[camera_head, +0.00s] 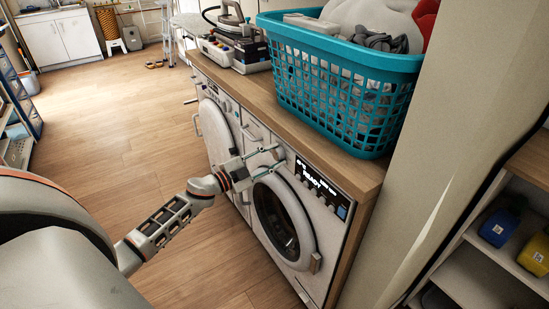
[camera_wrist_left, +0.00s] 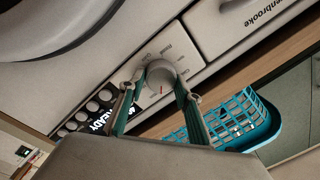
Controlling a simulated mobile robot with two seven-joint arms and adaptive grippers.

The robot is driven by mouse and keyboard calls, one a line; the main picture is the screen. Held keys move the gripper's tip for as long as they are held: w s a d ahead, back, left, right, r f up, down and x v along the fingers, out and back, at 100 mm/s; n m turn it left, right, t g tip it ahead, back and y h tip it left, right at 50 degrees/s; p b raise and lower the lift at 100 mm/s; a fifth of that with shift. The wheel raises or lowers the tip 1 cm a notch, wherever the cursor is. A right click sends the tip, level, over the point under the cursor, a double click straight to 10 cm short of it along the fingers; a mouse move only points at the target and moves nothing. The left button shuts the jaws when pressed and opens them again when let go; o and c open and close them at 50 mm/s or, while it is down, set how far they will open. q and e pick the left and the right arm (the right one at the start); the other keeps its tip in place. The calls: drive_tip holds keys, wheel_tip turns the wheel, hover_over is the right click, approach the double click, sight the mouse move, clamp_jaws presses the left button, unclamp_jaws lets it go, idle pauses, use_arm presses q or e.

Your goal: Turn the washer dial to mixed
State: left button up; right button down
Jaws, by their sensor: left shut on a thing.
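The washer (camera_head: 318,222) is white with a round glass door and stands under a wooden counter. The fingers largely hide the dial in the head view. The lit display (camera_head: 318,183) beside the dial reads "READY". My right gripper is not in view.
A teal laundry basket (camera_head: 335,98) full of clothes stands on the counter (camera_head: 308,137) above the washer. A second white machine (camera_head: 216,128) is to the left. Shelves with bottles are at right. The wooden floor (camera_head: 120,133) at left is clear.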

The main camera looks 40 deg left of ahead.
use_arm(q)
drive_tip(key=shift+f+m+b, duration=0.35)
drive_tip(key=shift+m+b, duration=0.05)
drive_tip(key=shift+m, duration=0.6)
drive_tip(key=m+b, duration=0.1)
drive_tip(key=m, duration=0.3)
drive_tip(key=shift+f+h+b, duration=0.1)
drive_tip(key=shift+h+b, duration=0.2)
drive_tip(key=shift+b, duration=0.05)
drive_tip(key=m+b, duration=0.1)
drive_tip(key=m, duration=0.2)
drive_tip(key=shift+m+b, duration=0.4)
drive_tip(key=shift+m, duration=0.2)
drive_tip(key=shift+r+m+h, duration=0.2)
drive_tip(key=shift+m+h, duration=0.1)
drive_tip(key=shift+h, duration=0.1)
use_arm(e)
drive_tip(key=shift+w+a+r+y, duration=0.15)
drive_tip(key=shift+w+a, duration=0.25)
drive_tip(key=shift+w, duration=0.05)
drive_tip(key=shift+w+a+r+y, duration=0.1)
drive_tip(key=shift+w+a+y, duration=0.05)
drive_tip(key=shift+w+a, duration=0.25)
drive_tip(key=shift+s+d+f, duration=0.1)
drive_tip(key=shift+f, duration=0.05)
use_arm(q)
drive_tip(key=o, duration=1)
drive_tip(key=shift+o, duration=0.5)
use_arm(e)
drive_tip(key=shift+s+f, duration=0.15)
